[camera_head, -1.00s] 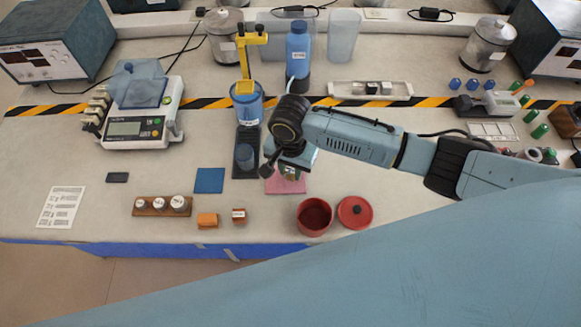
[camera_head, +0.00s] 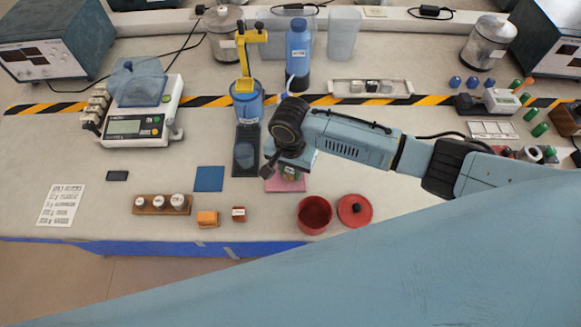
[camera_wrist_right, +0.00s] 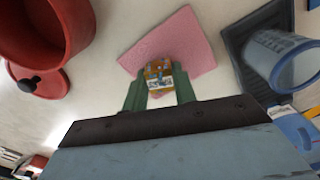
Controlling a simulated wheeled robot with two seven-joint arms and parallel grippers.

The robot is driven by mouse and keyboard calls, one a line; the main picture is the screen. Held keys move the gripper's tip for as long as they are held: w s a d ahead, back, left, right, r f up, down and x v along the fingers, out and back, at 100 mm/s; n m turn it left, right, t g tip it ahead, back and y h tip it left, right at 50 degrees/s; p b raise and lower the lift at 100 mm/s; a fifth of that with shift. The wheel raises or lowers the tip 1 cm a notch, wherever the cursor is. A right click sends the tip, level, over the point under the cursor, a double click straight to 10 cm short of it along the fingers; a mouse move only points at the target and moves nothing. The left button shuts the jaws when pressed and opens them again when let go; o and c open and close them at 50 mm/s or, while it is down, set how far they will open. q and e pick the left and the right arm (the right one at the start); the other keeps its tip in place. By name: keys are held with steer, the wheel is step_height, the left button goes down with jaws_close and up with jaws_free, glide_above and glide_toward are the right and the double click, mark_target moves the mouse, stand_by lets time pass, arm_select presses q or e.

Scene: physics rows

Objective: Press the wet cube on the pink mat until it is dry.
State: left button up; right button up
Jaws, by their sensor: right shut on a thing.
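The pink mat (camera_head: 286,184) lies flat on the bench, partly hidden by my right gripper and wrist. It also shows in the right wrist view (camera_wrist_right: 180,42). My right gripper (camera_head: 290,173) is over the mat; in the wrist view its green fingers (camera_wrist_right: 158,88) are shut on an orange-brown cube with a white label (camera_wrist_right: 159,74). The cube is over the mat's near edge in that view; I cannot tell whether it touches the mat or whether it is wet. My left gripper is not in view.
A blue mat (camera_head: 209,179), an orange block (camera_head: 207,218) and a brown cube (camera_head: 239,214) lie left.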

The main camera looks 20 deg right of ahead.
steer(key=shift+f+p, duration=0.1)
steer(key=shift+p, duration=0.45)
stand_by(1.9)
steer(key=shift+d+r+p, duration=0.3)
steer(key=shift+r+p, duration=0.5)
steer(key=shift+p, duration=0.5)
steer(key=shift+s+f, duration=0.1)
steer(key=shift+f, duration=0.6)
steer(key=shift+s+f, duration=0.1)
steer(key=shift+f, duration=0.05)
stand_by(2.2)
steer(key=shift+p, duration=0.3)
steer(key=shift+a+r+p, duration=0.3)
steer(key=shift+r+p, duration=0.5)
steer(key=shift+p, duration=0.1)
